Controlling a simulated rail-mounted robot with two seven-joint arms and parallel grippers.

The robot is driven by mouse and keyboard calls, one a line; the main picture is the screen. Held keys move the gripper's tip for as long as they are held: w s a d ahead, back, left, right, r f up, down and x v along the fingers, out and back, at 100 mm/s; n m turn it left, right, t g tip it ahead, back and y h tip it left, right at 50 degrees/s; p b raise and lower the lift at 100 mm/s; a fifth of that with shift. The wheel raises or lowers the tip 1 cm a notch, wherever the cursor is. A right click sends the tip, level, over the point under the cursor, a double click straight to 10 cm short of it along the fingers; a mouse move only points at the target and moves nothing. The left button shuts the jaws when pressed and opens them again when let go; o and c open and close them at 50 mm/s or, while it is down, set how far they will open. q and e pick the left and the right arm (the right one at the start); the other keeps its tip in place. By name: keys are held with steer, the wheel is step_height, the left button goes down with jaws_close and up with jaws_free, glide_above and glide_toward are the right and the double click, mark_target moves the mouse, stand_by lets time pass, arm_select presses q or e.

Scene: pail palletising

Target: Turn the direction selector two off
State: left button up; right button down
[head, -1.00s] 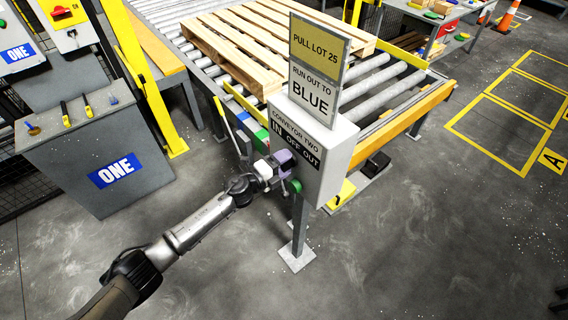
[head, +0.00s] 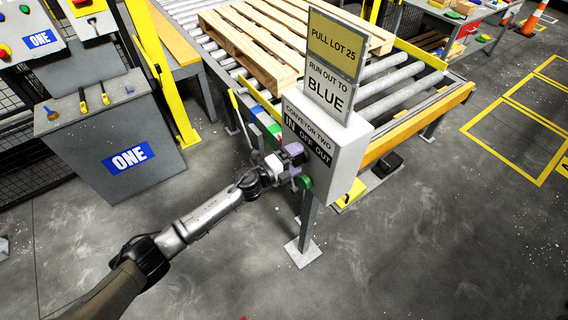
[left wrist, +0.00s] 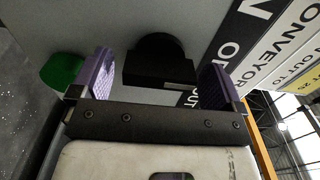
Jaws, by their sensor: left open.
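The conveyor two control box (head: 345,150) is light grey with a black strip marked IN, OFF and OUT. My left gripper (head: 292,158) is at the box's front face, below that strip, and hides the selector in the head view. In the left wrist view the black selector knob (left wrist: 157,60) sits between the two purple finger pads of my open left gripper (left wrist: 158,82). A gap shows on each side of the knob, so it does not look gripped. Which label the knob points to cannot be told. My right gripper is not in view.
A green button (left wrist: 62,72) is just outside one finger; it also shows in the head view (head: 306,181). A sign post (head: 332,65) stands on the box. Behind is a roller conveyor (head: 400,85) with a wooden pallet (head: 262,45). A grey console marked ONE (head: 115,130) stands left.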

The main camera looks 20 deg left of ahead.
arm_select(q)
steer(key=v, duration=1.3)
steer(key=shift+s+a, duration=0.2)
steer(key=w+a+n+t+y, duration=0.1)
steer(key=w+a+n+y, duration=0.1)
steer(key=a+n+y, duration=0.7)
steer(key=s+r+n+g+y, duration=0.3)
steer(key=s+n+y, duration=0.15)
steer(key=n, duration=0.25)
steer(key=s+d+f+n+g+h, duration=0.25)
steer(key=s+d+f, duration=0.2)
steer(key=s, duration=0.65)
steer(key=s+d+f+n+g+h, duration=0.15)
steer(key=s+d+f+g, duration=0.3)
steer(key=s, duration=0.55)
steer(key=s+d+f+n+g+h, duration=0.1)
steer(key=s+d+f+n+g, duration=0.3)
steer(key=s, duration=0.7)
step_height(320, 180, up, 27)
steer(key=m+t+p, duration=0.1)
steer(key=p, duration=2.5)
steer(key=shift+w+d+m+p, duration=0.35)
steer(key=shift+w+d+m, duration=0.05)
steer(key=shift+d, duration=0.1)
